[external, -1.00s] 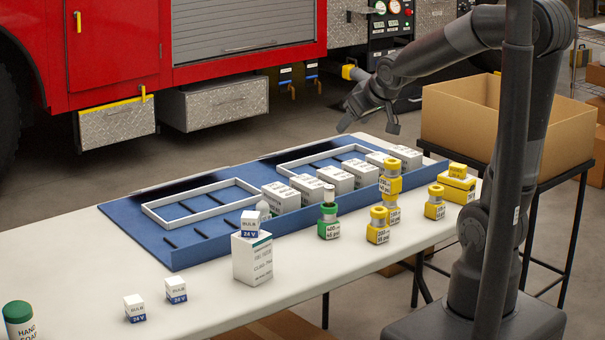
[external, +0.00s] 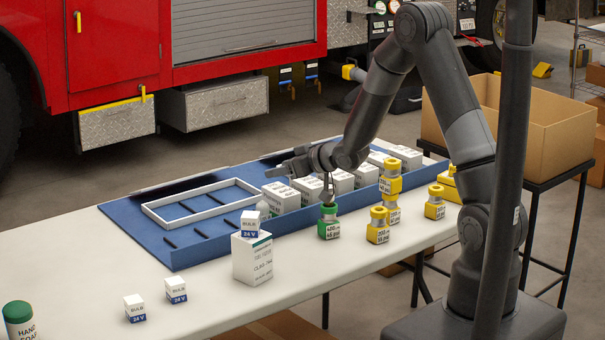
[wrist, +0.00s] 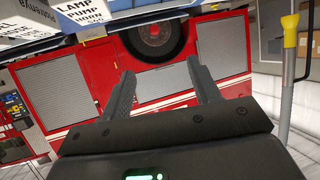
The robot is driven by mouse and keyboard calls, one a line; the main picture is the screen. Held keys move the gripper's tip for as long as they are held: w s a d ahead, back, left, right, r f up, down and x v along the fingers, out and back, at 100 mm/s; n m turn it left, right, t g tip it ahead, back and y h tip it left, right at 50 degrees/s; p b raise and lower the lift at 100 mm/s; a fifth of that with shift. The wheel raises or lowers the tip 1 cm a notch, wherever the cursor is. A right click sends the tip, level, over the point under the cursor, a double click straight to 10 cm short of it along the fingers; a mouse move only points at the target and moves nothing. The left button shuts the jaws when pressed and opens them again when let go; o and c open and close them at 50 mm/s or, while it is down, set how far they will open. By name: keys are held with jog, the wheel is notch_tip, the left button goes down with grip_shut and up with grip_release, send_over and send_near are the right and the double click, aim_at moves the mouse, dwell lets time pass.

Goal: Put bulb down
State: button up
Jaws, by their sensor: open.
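Several small white bulb boxes with blue "24 V" bands show in the external view. One bulb box (external: 250,223) sits on top of a tall white carton (external: 252,258). Two more, a bulb box (external: 134,308) and another bulb box (external: 176,290), stand on the white table at front left.
The blue tray (external: 160,240) holds a white frame (external: 150,214) and a row of white boxes (external: 405,157). A green-based piece (external: 328,229) stands close below my wrist, with yellow pieces (external: 377,232) to its right.

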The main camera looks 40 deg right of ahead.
send_near(264, 202)
jog(key=w+a, duration=0.1)
jog(key=w, duration=0.2)
jog(key=shift+w+a+f, duration=0.25)
jog(key=shift+w+f, duration=0.45)
jog(key=shift+f, duration=0.25)
jog(key=shift+x, duration=2.9)
jog(key=shift+c, duration=0.4)
jog(key=c, duration=1.1)
jog(key=shift+o, duration=0.2)
